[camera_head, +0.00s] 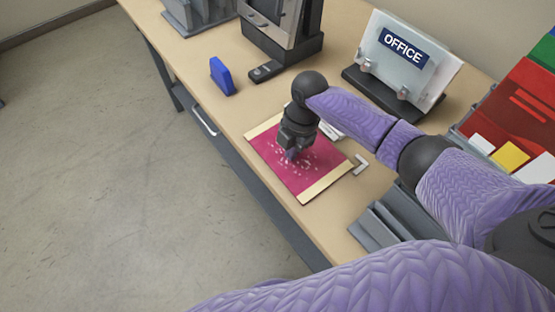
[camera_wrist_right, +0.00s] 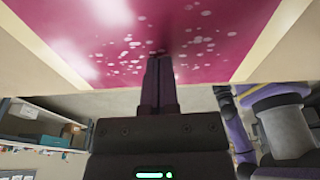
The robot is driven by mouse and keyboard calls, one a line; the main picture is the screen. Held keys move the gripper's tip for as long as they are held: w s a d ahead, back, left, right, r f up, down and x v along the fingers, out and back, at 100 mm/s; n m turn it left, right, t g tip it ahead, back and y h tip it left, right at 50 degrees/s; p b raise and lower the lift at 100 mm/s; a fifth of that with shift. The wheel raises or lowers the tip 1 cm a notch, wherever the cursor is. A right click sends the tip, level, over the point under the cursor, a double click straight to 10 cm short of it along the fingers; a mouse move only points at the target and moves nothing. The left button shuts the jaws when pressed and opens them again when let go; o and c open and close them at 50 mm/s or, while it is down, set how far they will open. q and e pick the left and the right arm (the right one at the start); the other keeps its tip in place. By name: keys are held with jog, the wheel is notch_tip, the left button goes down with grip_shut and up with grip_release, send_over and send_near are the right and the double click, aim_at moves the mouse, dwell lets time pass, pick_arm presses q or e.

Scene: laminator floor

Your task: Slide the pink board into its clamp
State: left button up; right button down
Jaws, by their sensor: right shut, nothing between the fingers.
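The pink board (camera_head: 305,178) lies flat on the desk near its front edge. It has cream strips along two opposite ends and white speckles across its middle. My right gripper (camera_head: 291,154) points down at the middle of the board, its fingers shut and empty. In the right wrist view the closed fingers (camera_wrist_right: 158,62) meet or nearly meet the pink face (camera_wrist_right: 200,25); I cannot tell how firmly they touch. A white piece (camera_head: 330,131) shows behind the gripper at the board's far side, partly hidden; I cannot tell if it is the clamp. My left gripper is not in view.
A pale corner bracket (camera_head: 361,164) lies just right of the board. A blue block (camera_head: 222,76), a dark machine (camera_head: 283,30) and an OFFICE sign stand (camera_head: 404,60) are farther back. Grey trays (camera_head: 385,222) lie at the right. The desk left of the board is clear.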

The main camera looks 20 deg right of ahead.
jog(key=shift+d+f, duration=0.2)
jog(key=shift+d, duration=0.3)
jog(key=shift+d+f, duration=0.2)
jog(key=shift+d, duration=0.25)
jog(key=shift+w+d+r+p, duration=0.15)
jog(key=shift+w+r+p, duration=0.05)
jog(key=shift+r+p, duration=0.65)
jog(key=shift+w+d+f, duration=0.1)
jog(key=shift+d, duration=0.05)
notch_tip(320, 180, up, 9)
jog(key=p, duration=0.2)
jog(key=shift+w+d, duration=0.2)
jog(key=shift+d, duration=0.25)
